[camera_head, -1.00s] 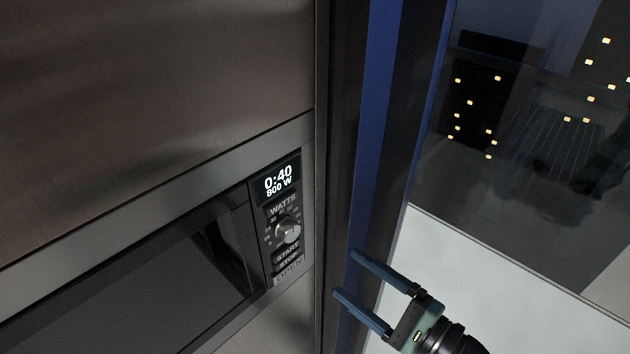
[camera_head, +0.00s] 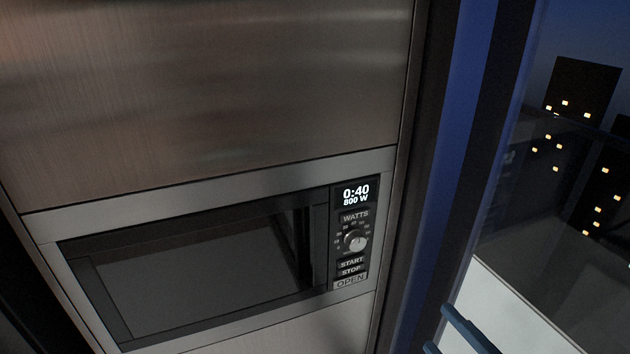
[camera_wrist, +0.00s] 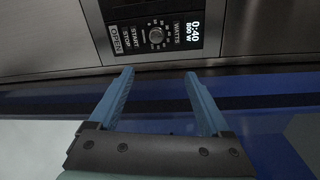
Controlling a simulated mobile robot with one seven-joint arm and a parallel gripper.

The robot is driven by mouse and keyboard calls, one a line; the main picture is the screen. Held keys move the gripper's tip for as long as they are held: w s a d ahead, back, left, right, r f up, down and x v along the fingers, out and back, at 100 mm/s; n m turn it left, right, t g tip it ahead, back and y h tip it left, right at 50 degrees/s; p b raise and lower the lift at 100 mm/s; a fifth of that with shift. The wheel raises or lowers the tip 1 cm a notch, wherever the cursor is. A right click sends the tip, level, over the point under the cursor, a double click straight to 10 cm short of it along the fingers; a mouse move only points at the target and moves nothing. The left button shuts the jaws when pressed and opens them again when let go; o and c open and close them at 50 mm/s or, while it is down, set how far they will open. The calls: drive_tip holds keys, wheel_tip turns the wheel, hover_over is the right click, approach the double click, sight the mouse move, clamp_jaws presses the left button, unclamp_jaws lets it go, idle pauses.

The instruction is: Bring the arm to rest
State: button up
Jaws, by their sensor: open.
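My gripper (camera_wrist: 157,88) is open and empty in the wrist view, its two blue fingers spread apart and pointing towards the microwave panel. In the head view only its blue fingers (camera_head: 455,338) show at the bottom edge, right of the microwave; the rest of the arm is out of frame. The built-in microwave (camera_head: 200,275) has its door closed. Its display (camera_head: 355,194) reads 0:40 and 800 W. The display also shows in the wrist view (camera_wrist: 193,31), turned sideways. The fingers appear apart from the panel.
A brushed-metal cabinet front (camera_head: 210,90) surrounds the microwave. A dark and blue upright frame (camera_head: 450,170) stands to its right. Beyond it is a window (camera_head: 560,200) with lit points in a dark scene and a pale surface below.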

drive_tip(key=w+a+r+n+t+h, duration=0.1)
drive_tip(key=w+a+r+n, duration=0.2)
drive_tip(key=r, duration=0.4)
drive_tip(key=w+a+r+n+t+h, duration=0.1)
drive_tip(key=w+a+r+n, duration=0.2)
drive_tip(key=r, duration=0.4)
drive_tip(key=w+a+r+n+t+h, duration=0.1)
drive_tip(key=w+a+r+n+h, duration=0.1)
drive_tip(key=w+a+r+n, duration=0.3)
drive_tip(key=s+a+r+n+t, duration=0.2)
drive_tip(key=s+r, duration=0.3)
drive_tip(key=r, duration=0.3)
drive_tip(key=s+a+r+n+t+h, duration=0.1)
drive_tip(key=s+a+r+t, duration=0.2)
drive_tip(key=r, duration=0.5)
drive_tip(key=s+a+r+n+t, duration=0.2)
drive_tip(key=s+a+r+t, duration=0.1)
drive_tip(key=s+r, duration=0.4)
wheel_tip(320, 180, up, 2)
drive_tip(key=shift+a+r+n+h, duration=0.1)
drive_tip(key=shift+a+n+h, duration=0.2)
drive_tip(key=shift+a, duration=0.2)
